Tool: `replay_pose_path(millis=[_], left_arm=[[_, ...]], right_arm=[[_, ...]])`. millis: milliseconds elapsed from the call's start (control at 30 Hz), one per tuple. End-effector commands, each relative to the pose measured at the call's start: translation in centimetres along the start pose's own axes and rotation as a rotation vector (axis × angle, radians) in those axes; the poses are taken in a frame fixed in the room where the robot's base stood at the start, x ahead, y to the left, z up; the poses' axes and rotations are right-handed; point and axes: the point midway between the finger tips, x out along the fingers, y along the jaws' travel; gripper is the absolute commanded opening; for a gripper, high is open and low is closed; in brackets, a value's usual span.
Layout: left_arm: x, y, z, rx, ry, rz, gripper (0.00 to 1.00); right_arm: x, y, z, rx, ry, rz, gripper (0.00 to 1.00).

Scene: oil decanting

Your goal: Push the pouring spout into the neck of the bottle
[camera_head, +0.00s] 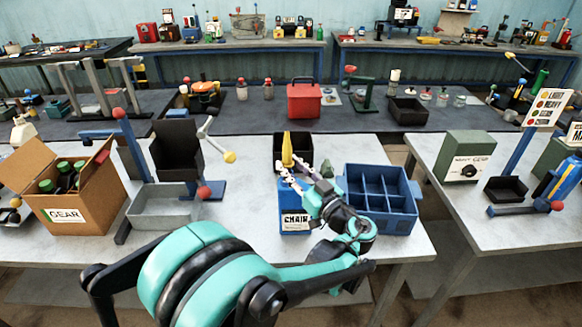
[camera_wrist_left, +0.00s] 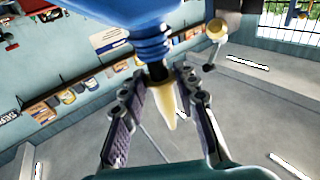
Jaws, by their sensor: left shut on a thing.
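The yellow pouring spout (camera_head: 287,150) stands tip up above the blue bottle (camera_head: 294,222), which has a white "CHAIR" label and sits on the near bench. My left gripper (camera_head: 295,176) is shut on the spout just above the bottle. The left wrist view is inverted: the blue bottle (camera_wrist_left: 110,10) with its ridged neck is at the top, and the yellow cone of the spout (camera_wrist_left: 169,108) points down between the fingers (camera_wrist_left: 157,80). A black part lies between neck and cone. How deep it sits in the neck cannot be told. My right gripper is not in view.
A blue divided crate (camera_head: 405,222) stands close right of the bottle, and a black bin (camera_head: 283,140) behind it. A cardboard box of bottles (camera_head: 90,215) and a grey tray (camera_head: 160,220) are at left. Bare bench lies between tray and bottle.

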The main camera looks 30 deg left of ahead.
Motion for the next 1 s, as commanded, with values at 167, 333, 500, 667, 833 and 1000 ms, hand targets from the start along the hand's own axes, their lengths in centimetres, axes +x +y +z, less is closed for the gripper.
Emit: replay_pose_path(millis=[167,333,500,667,833,1000], left_arm=[[-0.1,0.0,0.6,0.000,0.000,0.000,0.07],[-0.1,0.0,1.0,0.000,0.000,0.000,0.07],[-0.1,0.0,1.4,0.000,0.000,0.000,0.07],[-0.2,0.0,1.8,0.000,0.000,0.000,0.07],[-0.2,0.0,2.2,0.000,0.000,0.000,0.07],[-0.3,0.0,2.6,0.000,0.000,0.000,0.07]], right_arm=[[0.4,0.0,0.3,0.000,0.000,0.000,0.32],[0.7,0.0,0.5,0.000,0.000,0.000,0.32],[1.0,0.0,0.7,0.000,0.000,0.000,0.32],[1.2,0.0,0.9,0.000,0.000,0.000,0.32],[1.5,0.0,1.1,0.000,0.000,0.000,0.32],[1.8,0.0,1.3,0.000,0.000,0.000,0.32]])
